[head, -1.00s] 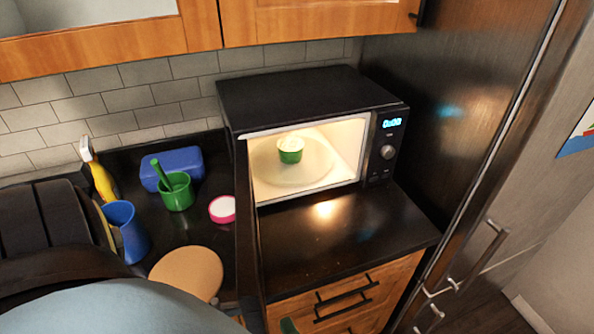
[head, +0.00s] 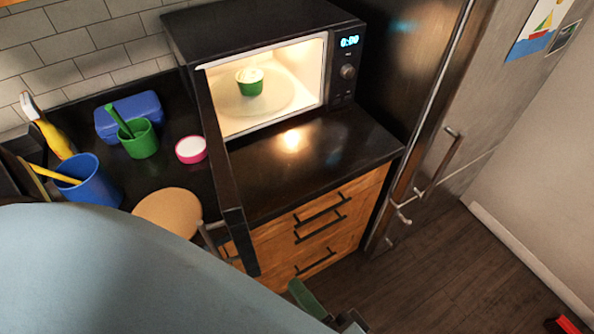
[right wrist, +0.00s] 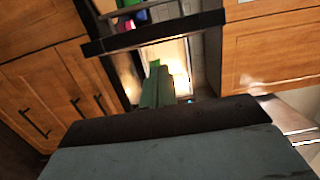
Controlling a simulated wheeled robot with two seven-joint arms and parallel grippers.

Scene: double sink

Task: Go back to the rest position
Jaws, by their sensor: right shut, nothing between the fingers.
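My right gripper (head: 308,300) shows at the bottom centre of the head view, its green fingers low in front of the wooden drawers and apart from them. In the right wrist view its green fingers (right wrist: 158,88) are together with nothing between them. My left gripper is out of view. The black microwave (head: 265,28) stands on the counter with its door (head: 222,175) open towards me. Inside, a green cup (head: 250,84) with pale contents sits on the lit turntable (head: 275,97).
A green cup (head: 141,143), a blue case (head: 130,117), a blue cup (head: 90,184), a pink-rimmed white round item (head: 191,150) and a tan round board (head: 167,215) stand left of the microwave. The fridge (head: 440,110) is at right. The floor (head: 430,265) before it is clear.

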